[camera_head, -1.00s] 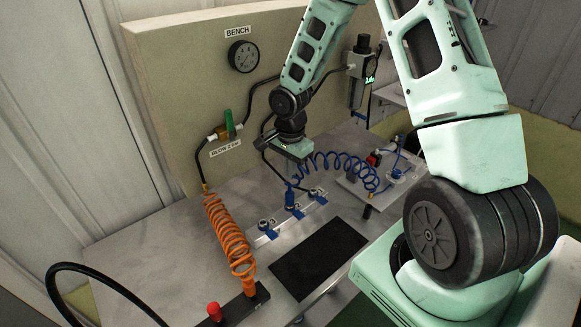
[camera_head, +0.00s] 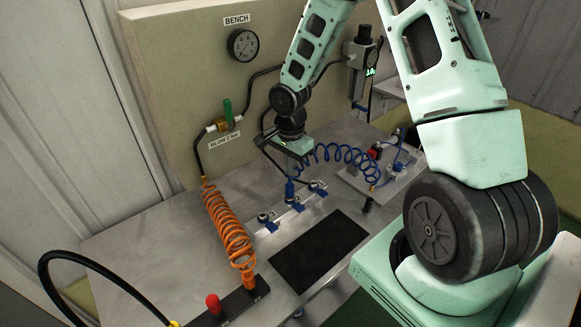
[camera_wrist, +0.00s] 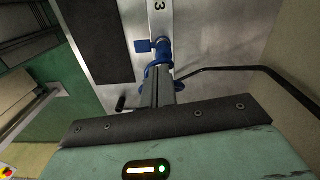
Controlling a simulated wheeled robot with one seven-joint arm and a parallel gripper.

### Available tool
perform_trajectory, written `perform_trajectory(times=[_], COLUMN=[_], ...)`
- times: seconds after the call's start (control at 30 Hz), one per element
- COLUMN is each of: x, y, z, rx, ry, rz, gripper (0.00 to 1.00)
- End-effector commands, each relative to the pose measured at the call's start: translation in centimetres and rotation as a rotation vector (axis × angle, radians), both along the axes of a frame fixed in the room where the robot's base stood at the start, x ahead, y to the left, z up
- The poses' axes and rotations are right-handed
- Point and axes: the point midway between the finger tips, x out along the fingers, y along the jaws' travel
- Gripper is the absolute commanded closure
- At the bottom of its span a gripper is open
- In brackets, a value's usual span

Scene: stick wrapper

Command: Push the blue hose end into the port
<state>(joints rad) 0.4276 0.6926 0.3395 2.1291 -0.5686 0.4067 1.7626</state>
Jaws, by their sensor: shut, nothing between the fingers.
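The blue hose end (camera_head: 290,189) stands upright at the middle port of a pale manifold bar (camera_head: 280,219) in the head view. A coiled blue hose (camera_head: 335,151) leads from it to the right. My gripper (camera_wrist: 159,88) is shut, with its fingers together just above the blue fitting (camera_wrist: 154,72) in the wrist view. Nothing is between the fingers; whether their tips touch the fitting I cannot tell. A blue tab (camera_wrist: 143,46) sits beside the port. How deep the hose end sits is hidden.
A black mat (camera_head: 318,249) lies in front of the manifold. An orange coiled hose (camera_head: 228,228) stands to the left. A plate with small fittings (camera_head: 383,178) is at the right. A black line (camera_wrist: 235,71) runs close to my fingers.

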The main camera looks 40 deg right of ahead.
Motion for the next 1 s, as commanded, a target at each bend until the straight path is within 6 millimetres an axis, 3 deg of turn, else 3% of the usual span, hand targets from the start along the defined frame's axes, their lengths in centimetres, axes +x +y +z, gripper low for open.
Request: perform_trajectory(times=[0.1,0.33,0.47,1.0], x=[0.0,0.0,0.1,0.1], y=[0.0,-0.1,-0.1,-0.1], z=[1.5,2.2,3.6,15.4], rx=[-0.002,-0.002,-0.002,-0.004], ry=[0.0,-0.001,-0.004,-0.007], rz=[-0.001,-0.001,-0.002,-0.002], gripper=[1.0,1.0,1.0,1.0])
